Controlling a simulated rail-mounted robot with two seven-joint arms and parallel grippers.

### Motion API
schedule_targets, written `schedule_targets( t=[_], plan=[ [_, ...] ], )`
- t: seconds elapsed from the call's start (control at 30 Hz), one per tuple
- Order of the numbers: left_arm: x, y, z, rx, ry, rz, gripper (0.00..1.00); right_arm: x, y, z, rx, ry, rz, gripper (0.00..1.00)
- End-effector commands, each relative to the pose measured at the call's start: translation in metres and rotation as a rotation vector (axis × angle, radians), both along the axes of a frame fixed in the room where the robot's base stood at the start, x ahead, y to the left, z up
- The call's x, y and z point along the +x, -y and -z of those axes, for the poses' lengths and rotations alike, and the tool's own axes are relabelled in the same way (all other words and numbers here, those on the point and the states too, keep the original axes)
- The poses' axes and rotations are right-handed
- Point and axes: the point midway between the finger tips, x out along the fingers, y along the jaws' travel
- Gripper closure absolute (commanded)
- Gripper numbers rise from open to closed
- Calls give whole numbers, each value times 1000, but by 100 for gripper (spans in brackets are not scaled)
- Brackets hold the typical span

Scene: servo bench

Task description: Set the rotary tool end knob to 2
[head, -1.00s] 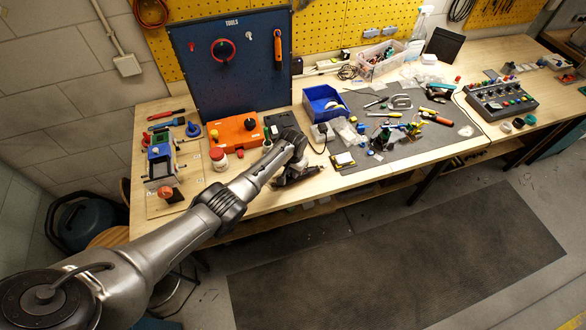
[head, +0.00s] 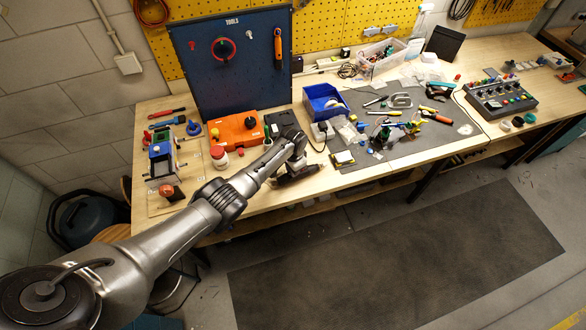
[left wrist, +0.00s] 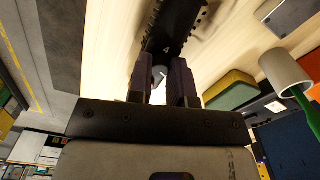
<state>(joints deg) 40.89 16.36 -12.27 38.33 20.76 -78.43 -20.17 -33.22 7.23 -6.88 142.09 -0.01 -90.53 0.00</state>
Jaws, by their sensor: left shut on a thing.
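In the left wrist view, the dark rotary tool (left wrist: 178,22) runs from the top edge to between my fingers, with a white numeral 4 on its body. Its grey end knob (left wrist: 159,76) with a pale mark shows between the fingertips. My left gripper (left wrist: 162,84) is shut on the end knob, one finger on each side. The knob's exact setting is hard to read. In the head view my left gripper (head: 284,180) is at the front edge of the bench, where hand and tool are dark and hard to tell apart. My right gripper is not in view.
An orange box (head: 235,129) and a red-lidded jar (head: 219,157) stand left of the hand. A grey mat (head: 400,135) holds scattered tools.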

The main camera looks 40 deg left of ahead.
Motion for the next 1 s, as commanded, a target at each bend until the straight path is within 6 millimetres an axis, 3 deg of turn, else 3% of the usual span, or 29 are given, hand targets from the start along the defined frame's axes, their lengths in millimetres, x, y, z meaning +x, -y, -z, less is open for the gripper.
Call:
schedule_targets(
  t=[0.23, 0.27, 0.37, 0.67, 0.77, 1.0],
  plan=[
    [0, 0, 0, 0, 0, -1, 100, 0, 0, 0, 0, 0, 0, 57],
    [0, 0, 0, 0, 0, -1, 78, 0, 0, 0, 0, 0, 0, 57],
    [0, 0, 0, 0, 0, -1, 70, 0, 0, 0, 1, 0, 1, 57],
    [0, 0, -4, 0, 1, -1, 70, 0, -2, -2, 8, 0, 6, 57],
    [1, 0, -15, 0, 3, -1, 70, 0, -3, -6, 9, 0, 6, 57],
    [0, 0, -59, 1, 3, 0, 70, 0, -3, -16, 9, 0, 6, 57]
  ],
)
